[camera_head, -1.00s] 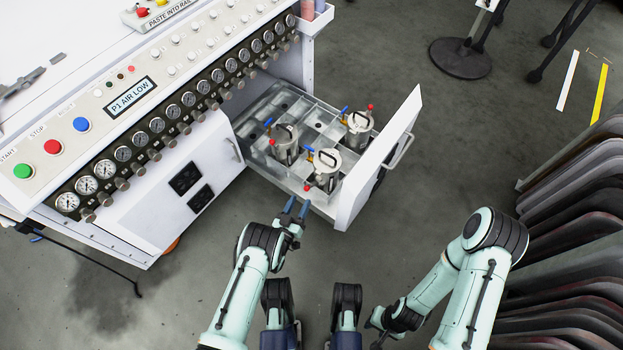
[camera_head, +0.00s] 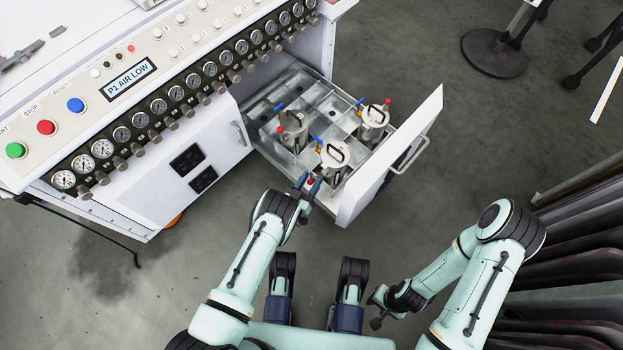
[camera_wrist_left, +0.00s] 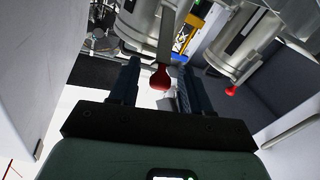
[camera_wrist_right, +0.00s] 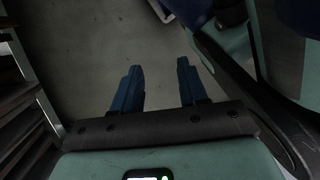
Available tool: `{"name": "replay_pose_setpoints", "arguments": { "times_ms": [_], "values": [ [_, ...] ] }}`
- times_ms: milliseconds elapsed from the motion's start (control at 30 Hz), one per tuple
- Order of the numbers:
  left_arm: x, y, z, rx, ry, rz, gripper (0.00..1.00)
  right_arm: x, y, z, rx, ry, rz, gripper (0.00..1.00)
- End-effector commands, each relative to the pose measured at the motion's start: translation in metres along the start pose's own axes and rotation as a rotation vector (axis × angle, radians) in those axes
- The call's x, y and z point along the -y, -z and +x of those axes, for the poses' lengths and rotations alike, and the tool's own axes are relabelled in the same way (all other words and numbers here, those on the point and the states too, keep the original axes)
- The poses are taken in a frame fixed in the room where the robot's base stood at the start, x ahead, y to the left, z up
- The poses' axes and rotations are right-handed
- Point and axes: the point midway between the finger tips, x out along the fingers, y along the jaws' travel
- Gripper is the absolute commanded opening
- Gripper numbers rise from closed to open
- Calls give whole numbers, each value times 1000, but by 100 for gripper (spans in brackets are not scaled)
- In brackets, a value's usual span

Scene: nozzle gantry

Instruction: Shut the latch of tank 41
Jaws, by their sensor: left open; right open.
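Three metal tanks stand in the open drawer (camera_head: 388,150): a front tank (camera_head: 333,158), a left tank (camera_head: 293,128) and a right tank (camera_head: 373,123). Each has a red-tipped part and a blue-tipped part; I cannot read any tank number. My left gripper (camera_head: 309,184) is open at the front tank's lower side. In the left wrist view, a red knob (camera_wrist_left: 160,78) on a metal lever hangs between its open fingers (camera_wrist_left: 156,85); whether they touch it I cannot tell. My right gripper (camera_head: 378,308) is open and empty over the floor, also in the right wrist view (camera_wrist_right: 158,88).
The white drawer front (camera_head: 395,155) stands close to the right of my left gripper. The console (camera_head: 150,110) with gauges and buttons is at left. Dark stacked panels (camera_head: 580,235) stand at right. The floor between drawer and panels is clear.

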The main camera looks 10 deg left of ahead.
Motion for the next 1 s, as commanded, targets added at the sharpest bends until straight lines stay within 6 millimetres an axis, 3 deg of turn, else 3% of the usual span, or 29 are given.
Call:
{"name": "replay_pose_setpoints", "arguments": {
  "times_ms": [100, 233, 267, 533, 800, 1000],
  "values": [
    [0, 0, 0, 0, 0, 0, 44, 0, 0, 0, 0, 0, 0, 43],
    [0, 0, 0, 0, 0, 0, 2, 0, 0, 0, 0, 0, 0, 43],
    [0, 0, 0, 0, 0, 0, 0, 0, 0, 0, 0, 0, 0, 43],
    [-1, 4, 2, 35, 12, 7, 0, 8, 8, -8, -36, 15, -11, 43],
    [-8, 21, 16, 241, 63, 51, 0, 50, 51, -56, -223, 98, -67, 43],
    [-11, 24, 27, 391, 100, 84, 0, 64, 64, -73, -285, 126, -83, 43]
  ]
}}
